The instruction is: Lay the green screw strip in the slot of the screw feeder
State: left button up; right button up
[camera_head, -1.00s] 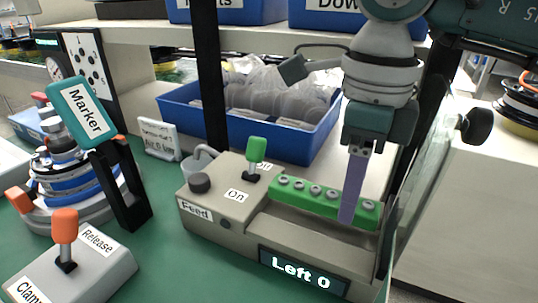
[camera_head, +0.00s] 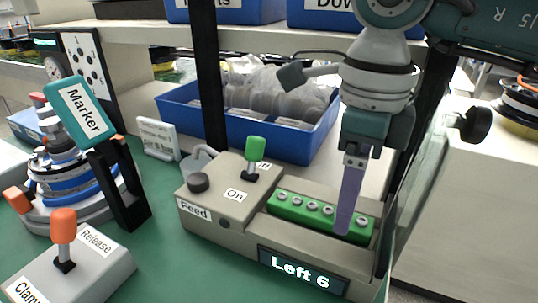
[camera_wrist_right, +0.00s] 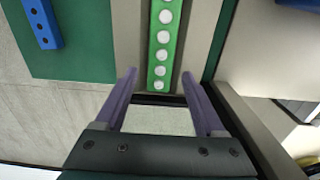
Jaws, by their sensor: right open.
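The green screw strip (camera_head: 300,207) with several silver screw heads lies in the slot of the beige screw feeder (camera_head: 225,215). My left gripper is not in view.
A green-knobbed On/Off lever (camera_head: 255,152) and a black knob (camera_head: 199,183) stand on the feeder's left part. A blue bin (camera_head: 300,143) is behind. A clear panel (camera_head: 425,170) stands right of my right gripper. A blue strip (camera_wrist_right: 42,22) shows in the wrist view.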

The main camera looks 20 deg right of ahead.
notch_tip(320, 180, up, 10)
dwell(0.3)
